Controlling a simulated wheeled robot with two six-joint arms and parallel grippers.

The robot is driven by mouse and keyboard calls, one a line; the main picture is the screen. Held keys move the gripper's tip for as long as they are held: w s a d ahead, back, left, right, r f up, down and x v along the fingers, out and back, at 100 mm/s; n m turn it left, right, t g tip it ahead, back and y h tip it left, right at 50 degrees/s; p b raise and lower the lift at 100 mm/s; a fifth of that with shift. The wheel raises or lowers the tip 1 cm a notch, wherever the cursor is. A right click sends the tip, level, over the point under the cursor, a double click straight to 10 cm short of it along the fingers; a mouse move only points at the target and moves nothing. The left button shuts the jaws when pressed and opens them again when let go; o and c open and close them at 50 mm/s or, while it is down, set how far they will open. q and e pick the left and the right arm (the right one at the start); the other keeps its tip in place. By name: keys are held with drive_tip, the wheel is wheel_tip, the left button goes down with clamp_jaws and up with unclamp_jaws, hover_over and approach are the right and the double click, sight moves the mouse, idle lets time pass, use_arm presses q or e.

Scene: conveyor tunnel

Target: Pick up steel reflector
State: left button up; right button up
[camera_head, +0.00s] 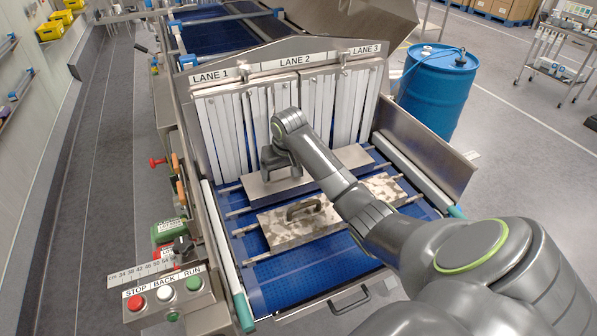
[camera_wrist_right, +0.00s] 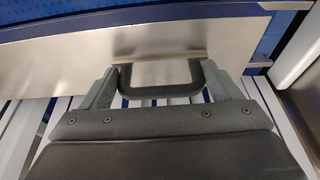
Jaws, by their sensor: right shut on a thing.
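The steel reflector (camera_head: 258,188) is a plain, clean metal plate lying across the blue belt in front of the white strip curtain. It also shows in the right wrist view (camera_wrist_right: 60,65) as a smooth plate with a dark loop handle (camera_wrist_right: 160,91). My right gripper (camera_head: 282,170) is over the plate, its fingers at the two sides of the handle and shut on it. The gripper hides part of the handle in the head view. The plate appears to lie level at the belt. My left gripper is not in view.
A mottled, stained plate (camera_head: 288,230) with its own handle lies nearer on the belt (camera_head: 300,275). The lane curtain (camera_head: 215,125) stands close behind the steel plate. Metal side walls flank the belt. A control box (camera_head: 165,295) is at lower left and a blue drum (camera_head: 437,90) at right.

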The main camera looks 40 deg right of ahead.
wheel_tip(320, 180, up, 10)
drive_tip(key=b, duration=0.3)
drive_tip(key=shift+b, duration=0.3)
drive_tip(key=o, duration=0.9)
drive_tip(key=shift+w+d, duration=0.1)
drive_tip(key=c, duration=1.1)
drive_tip(key=shift+f, duration=0.1)
drive_tip(key=shift+c, duration=0.2)
